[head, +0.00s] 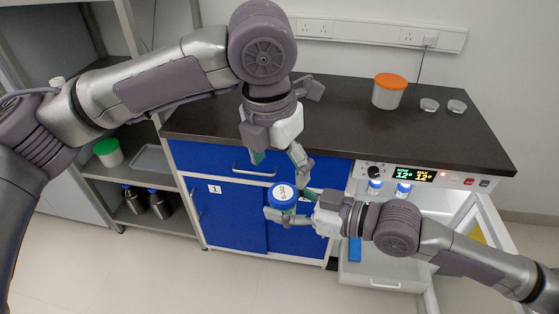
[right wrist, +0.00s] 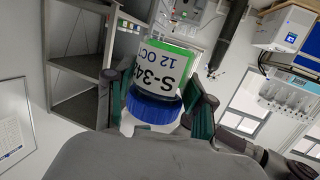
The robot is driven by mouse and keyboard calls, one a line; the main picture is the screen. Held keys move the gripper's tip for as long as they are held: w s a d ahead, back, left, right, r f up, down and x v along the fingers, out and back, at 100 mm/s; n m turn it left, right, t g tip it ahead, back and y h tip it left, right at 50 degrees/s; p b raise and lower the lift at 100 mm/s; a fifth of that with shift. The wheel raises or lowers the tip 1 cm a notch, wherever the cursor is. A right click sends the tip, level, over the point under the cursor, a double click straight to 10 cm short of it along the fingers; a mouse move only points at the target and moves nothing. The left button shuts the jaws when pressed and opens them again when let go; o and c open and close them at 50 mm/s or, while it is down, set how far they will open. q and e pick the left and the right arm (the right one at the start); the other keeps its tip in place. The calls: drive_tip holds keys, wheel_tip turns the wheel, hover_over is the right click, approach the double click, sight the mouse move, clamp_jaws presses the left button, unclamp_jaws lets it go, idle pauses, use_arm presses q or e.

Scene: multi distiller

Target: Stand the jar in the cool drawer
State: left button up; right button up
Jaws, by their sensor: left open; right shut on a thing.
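In the right wrist view the jar (right wrist: 165,70) shows a blue cap and a white and green label between the fingers. My left gripper (head: 279,160) is open and empty, just above and behind the jar. The cool drawer (head: 383,277) is pulled out low at the right, under the temperature display (head: 413,175). My right arm hides part of it.
Two blue-capped bottles (head: 375,187) (head: 403,190) stand below the display. An open door (head: 482,222) stands at the right. The dark counter (head: 350,120) bears an orange-lidded tub (head: 389,92) and two small clear dishes (head: 429,105) (head: 457,107). A shelf (head: 140,185) stands left.

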sight(285, 203)
use_arm(q)
drive_tip(key=f, duration=0.4)
drive_tip(key=w+f, duration=0.1)
drive_tip(key=f, duration=0.2)
drive_tip(key=d+f, duration=0.1)
drive_tip(key=f, duration=0.3)
drive_tip(key=shift+w+f, duration=0.2)
drive_tip(key=shift+f, duration=0.1)
drive_tip(key=c, duration=1.2)
drive_tip(key=shift+c, duration=0.3)
use_arm(e)
drive_tip(key=o, duration=1.3)
